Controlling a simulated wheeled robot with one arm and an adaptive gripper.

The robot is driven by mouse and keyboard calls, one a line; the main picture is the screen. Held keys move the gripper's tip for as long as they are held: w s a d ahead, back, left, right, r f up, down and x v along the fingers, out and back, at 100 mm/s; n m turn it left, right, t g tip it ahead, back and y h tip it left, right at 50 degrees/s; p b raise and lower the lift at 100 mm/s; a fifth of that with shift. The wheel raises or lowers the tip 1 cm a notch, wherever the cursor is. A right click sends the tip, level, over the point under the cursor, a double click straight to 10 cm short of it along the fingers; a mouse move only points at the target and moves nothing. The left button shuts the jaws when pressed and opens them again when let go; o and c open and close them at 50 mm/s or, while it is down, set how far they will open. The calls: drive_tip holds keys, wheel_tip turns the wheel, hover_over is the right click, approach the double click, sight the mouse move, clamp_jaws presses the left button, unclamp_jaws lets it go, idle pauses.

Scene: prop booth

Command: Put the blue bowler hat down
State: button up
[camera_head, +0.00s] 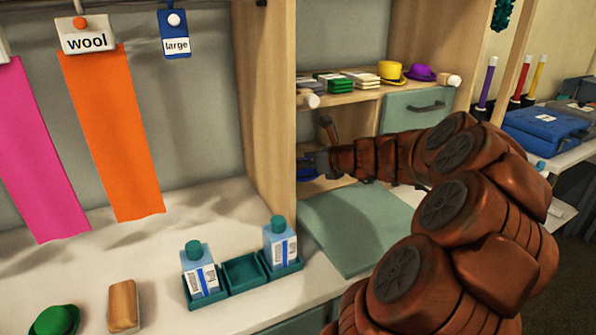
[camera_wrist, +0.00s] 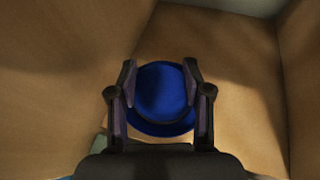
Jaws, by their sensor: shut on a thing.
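The blue bowler hat (camera_wrist: 163,92) is between the two fingers of my gripper (camera_wrist: 160,78) in the wrist view. The fingers are shut on its crown, and its round brim shows below and around them. In the head view a small part of the blue hat (camera_head: 306,172) shows beside my gripper (camera_head: 318,162), partly behind the wooden upright. The hat is inside the wooden compartment under the shelf. Whether its brim touches the compartment floor I cannot tell.
Wooden walls (camera_wrist: 60,70) stand close on both sides of the hat. The shelf above (camera_head: 345,97) holds boxes, a yellow hat (camera_head: 391,72) and a purple hat (camera_head: 422,73). A tray with bottles (camera_head: 243,284) and a green hat (camera_head: 56,320) are on the left counter.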

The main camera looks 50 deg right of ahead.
drive_tip(key=shift+w, duration=0.6)
drive_tip(key=shift+w+f, duration=0.2)
wheel_tip(320, 180, down, 3)
drive_tip(key=shift+f+b, duration=0.1)
drive_tip(key=shift+b, duration=0.4)
drive_tip(key=shift+c, duration=0.4)
drive_tip(key=o, duration=1.1)
drive_tip(key=shift+c, duration=0.2)
drive_tip(key=shift+s, duration=0.1)
drive_tip(key=p+v, duration=0.1)
drive_tip(key=v, duration=1.1)
